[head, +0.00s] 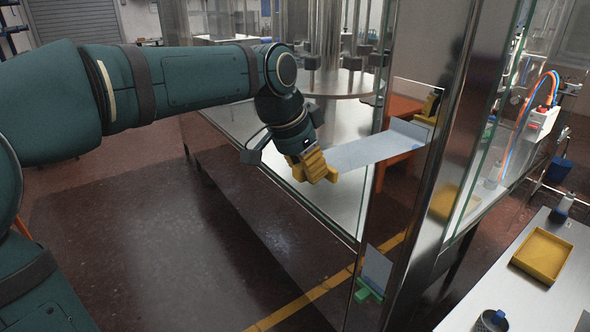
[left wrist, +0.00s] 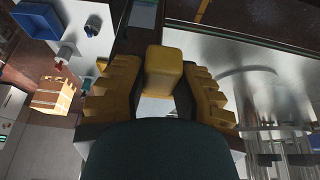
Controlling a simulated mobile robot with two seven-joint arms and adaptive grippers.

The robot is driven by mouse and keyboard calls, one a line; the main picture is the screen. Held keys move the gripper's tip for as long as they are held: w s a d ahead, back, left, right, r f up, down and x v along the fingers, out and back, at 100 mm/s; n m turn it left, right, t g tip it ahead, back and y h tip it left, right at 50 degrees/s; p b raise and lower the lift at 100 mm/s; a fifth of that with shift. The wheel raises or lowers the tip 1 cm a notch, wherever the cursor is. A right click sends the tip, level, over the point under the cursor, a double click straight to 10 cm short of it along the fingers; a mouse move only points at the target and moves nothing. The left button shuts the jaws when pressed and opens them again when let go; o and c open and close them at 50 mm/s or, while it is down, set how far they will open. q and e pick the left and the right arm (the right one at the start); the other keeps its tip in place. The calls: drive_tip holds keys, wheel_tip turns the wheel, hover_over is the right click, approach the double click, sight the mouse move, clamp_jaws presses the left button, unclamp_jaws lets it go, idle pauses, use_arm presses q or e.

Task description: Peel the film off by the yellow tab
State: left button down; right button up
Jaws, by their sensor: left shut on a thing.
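My left gripper (head: 318,166) has ridged yellow fingers and is shut on the yellow tab (left wrist: 162,72), a block that shows between the fingers in the left wrist view. In the head view the fingers mostly hide the tab. A pale bluish film strip (head: 368,150) stretches from the gripper rightward to a glass panel beside the metal post (head: 452,110). Its right end is bent up near the panel, and I cannot tell how much still sticks there. Lower down, a green tab (head: 368,291) sits under another pale film piece (head: 378,266). My right gripper is not in view.
The metal post and glass edges stand close to the right of my left gripper. A bench at right holds a yellow tray (head: 530,269) and a dark round container (head: 493,321). A machine with a round metal table (head: 335,84) stands behind. Floor at lower left is clear.

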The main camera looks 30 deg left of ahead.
sight(295, 164)
use_arm(q)
drive_tip(key=shift+s+a+r+p, duration=0.45)
drive_tip(key=shift+s+a+r, duration=0.4)
drive_tip(key=shift+a+r, duration=0.1)
drive_tip(key=shift+s+a+r+p, duration=0.6)
drive_tip(key=shift+s+a+r, duration=0.7)
drive_tip(key=shift+a, duration=0.1)
